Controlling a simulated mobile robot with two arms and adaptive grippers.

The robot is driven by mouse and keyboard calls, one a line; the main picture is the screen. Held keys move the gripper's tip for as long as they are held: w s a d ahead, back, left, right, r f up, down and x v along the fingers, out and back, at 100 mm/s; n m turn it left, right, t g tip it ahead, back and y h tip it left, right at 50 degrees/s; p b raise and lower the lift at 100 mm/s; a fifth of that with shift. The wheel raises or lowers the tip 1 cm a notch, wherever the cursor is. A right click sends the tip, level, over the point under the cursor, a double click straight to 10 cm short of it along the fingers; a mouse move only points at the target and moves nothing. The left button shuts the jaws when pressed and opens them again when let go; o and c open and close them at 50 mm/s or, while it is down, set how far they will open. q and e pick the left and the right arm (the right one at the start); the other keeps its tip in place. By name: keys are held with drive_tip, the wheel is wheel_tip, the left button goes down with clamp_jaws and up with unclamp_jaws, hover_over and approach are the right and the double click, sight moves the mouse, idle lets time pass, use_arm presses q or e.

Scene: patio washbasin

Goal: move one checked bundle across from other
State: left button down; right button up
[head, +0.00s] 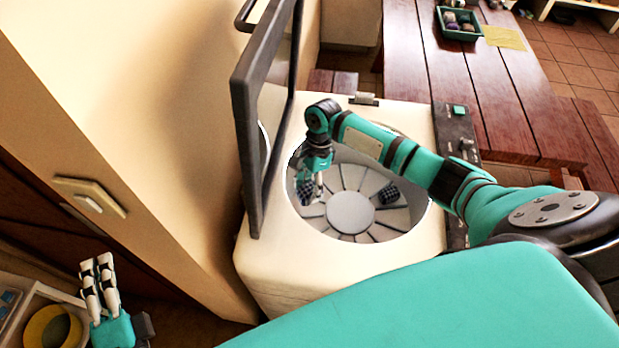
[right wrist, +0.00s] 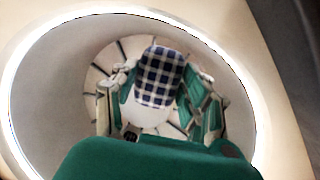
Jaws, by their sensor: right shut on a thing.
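One dark blue-and-white checked bundle (head: 305,192) is at the left side of the round drum (head: 351,212), beside my right gripper (head: 318,188). In the right wrist view this checked bundle (right wrist: 160,76) sits between the fingers of the right gripper (right wrist: 160,95), which is shut on it. A second checked bundle (head: 388,195) lies on the drum floor at the right, apart from the gripper. My left gripper (head: 98,268) is at the lower left, away from the drum, with its fingers pointing up; whether it is open or shut is unclear.
A dark-framed raised lid (head: 243,130) stands at the drum's left. The pale washer body (head: 300,272) surrounds the opening. A wooden table (head: 490,80) behind holds a green tray (head: 461,36) with several items. A white crate with a yellow ring (head: 30,330) is at lower left.

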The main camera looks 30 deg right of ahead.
wheel_tip(320, 180, down, 2)
drive_tip(key=shift+w+f, duration=0.1)
drive_tip(key=shift+f, duration=0.05)
drive_tip(key=shift+f+b, duration=7.7)
drive_tip(key=shift+f, duration=0.4)
drive_tip(key=o, duration=1.4)
drive_tip(key=v, duration=1.2)
drive_tip(key=shift+r, duration=0.1)
